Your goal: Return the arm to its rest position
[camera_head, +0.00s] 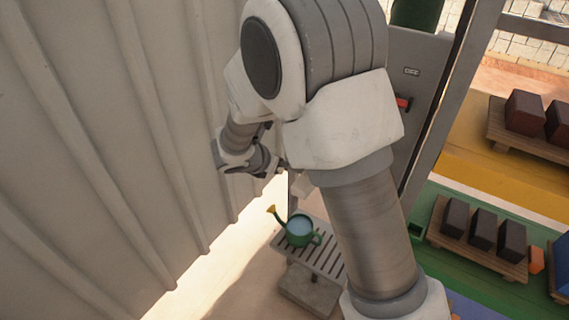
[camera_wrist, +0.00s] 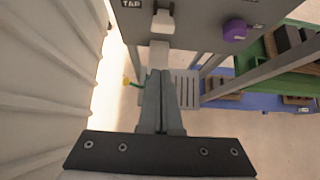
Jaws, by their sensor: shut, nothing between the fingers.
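My arm fills the middle of the head view, bent, with its wrist close to the corrugated wall on the left. My gripper (camera_wrist: 161,74) shows in the wrist view with its two fingers together, shut and empty. In the head view the gripper is mostly hidden behind my own arm, so its fingertips are not clear there. Below it in the head view, a green watering can (camera_head: 299,231) with a yellow spout stands on a slatted stand (camera_head: 325,262). In the wrist view the can is mostly hidden behind the fingers, with its yellow spout end (camera_wrist: 126,81) showing.
The corrugated wall (camera_head: 90,150) runs close along the left. A grey panel (camera_wrist: 195,22) marked TAP, with a white lever (camera_wrist: 163,22) and a purple knob (camera_wrist: 235,30), stands ahead. Pallets of dark blocks (camera_head: 483,229) lie at the right. Bare floor (camera_head: 235,275) shows beside the stand.

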